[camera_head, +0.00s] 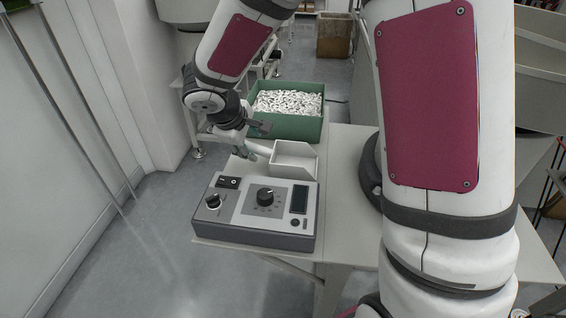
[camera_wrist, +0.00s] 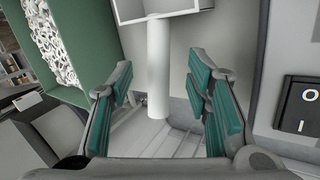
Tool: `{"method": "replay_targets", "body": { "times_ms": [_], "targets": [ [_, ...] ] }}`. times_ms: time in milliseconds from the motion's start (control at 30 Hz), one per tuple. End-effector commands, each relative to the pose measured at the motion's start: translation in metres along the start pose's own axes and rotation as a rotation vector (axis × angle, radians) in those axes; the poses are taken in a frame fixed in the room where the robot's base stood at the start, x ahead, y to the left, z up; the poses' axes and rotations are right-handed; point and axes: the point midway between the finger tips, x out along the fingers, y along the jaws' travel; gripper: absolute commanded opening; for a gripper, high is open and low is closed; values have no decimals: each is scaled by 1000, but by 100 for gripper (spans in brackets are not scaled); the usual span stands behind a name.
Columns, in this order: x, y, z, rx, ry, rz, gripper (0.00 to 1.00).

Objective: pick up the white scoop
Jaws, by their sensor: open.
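The white scoop (camera_head: 294,158) lies on the table between the green bin and the control box, its open pan toward the right in the head view. Its round handle (camera_wrist: 158,75) runs down the middle of the wrist view, with part of the pan (camera_wrist: 165,8) at the top edge. My gripper (camera_wrist: 160,92) is open, with teal pads on either side of the handle in that view. In the head view my gripper (camera_head: 254,140) is at the handle's left end.
A green bin (camera_head: 297,126) full of small white parts stands behind the scoop. A grey control box (camera_head: 258,212) with knobs stands in front of it; its power switch (camera_wrist: 299,104) is close on the right in the wrist view. Bare table (camera_head: 343,220) lies to the right.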

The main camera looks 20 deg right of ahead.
Motion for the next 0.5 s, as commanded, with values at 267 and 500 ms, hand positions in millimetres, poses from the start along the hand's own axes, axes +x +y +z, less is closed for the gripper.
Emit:
{"method": "replay_targets", "body": {
  "times_ms": [267,500],
  "targets": [
    [34,0,0,2,-2,-3,45],
    [53,1,0,0,0,1,45]
  ]
}}
